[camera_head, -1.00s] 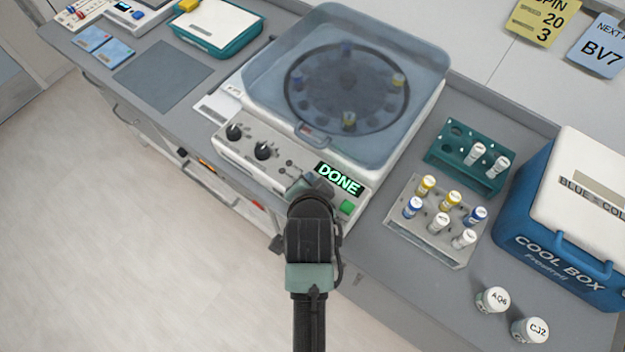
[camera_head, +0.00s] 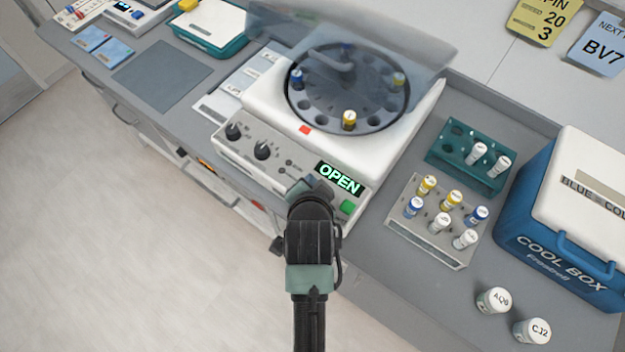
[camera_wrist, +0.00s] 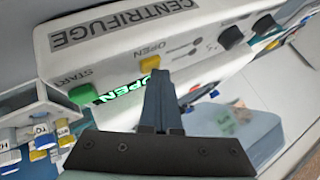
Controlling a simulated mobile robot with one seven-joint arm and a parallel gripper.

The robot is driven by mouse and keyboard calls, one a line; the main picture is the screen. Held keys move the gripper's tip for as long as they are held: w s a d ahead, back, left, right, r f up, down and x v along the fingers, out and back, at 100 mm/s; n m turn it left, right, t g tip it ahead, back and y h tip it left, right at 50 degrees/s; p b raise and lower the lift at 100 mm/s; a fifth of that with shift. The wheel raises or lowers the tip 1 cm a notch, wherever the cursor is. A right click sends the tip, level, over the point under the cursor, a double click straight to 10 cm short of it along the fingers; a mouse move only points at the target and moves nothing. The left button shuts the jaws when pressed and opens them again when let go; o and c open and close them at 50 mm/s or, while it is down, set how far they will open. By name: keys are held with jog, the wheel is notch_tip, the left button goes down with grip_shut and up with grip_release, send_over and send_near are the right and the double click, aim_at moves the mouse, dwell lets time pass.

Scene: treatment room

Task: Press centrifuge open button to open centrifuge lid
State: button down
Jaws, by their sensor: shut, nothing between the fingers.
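The centrifuge (camera_head: 268,115) stands on the counter with its translucent blue lid (camera_head: 420,50) raised and tilted back. The rotor (camera_head: 325,110) is exposed and holds several blue- and yellow-capped tubes. Its display (camera_head: 339,178) reads OPEN. The yellow open button (camera_wrist: 150,62) shows in the wrist view beside the green start button (camera_wrist: 82,94); the green button (camera_head: 347,206) also shows in the head view, where my gripper hides the open button. My gripper (camera_head: 313,186) is shut and empty at the front panel. In the wrist view its fingertips (camera_wrist: 158,74) are right by the yellow button; contact cannot be told.
A grey rack (camera_head: 402,237) of capped tubes and a teal rack (camera_head: 461,178) stand right of the centrifuge. Beyond them are a blue cool box (camera_head: 530,225) and two white-capped jars (camera_head: 492,299) (camera_head: 532,330). Dark knobs (camera_head: 262,150) stick up left of my gripper. A grey mat (camera_head: 162,76) lies at left.

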dwell(0.3)
jog(key=shift+r+p, duration=0.85)
jog(key=shift+p, duration=0.2)
jog(key=shift+r, duration=0.1)
notch_tip(320, 180, up, 5)
jog(key=p, duration=0.5)
dwell(0.4)
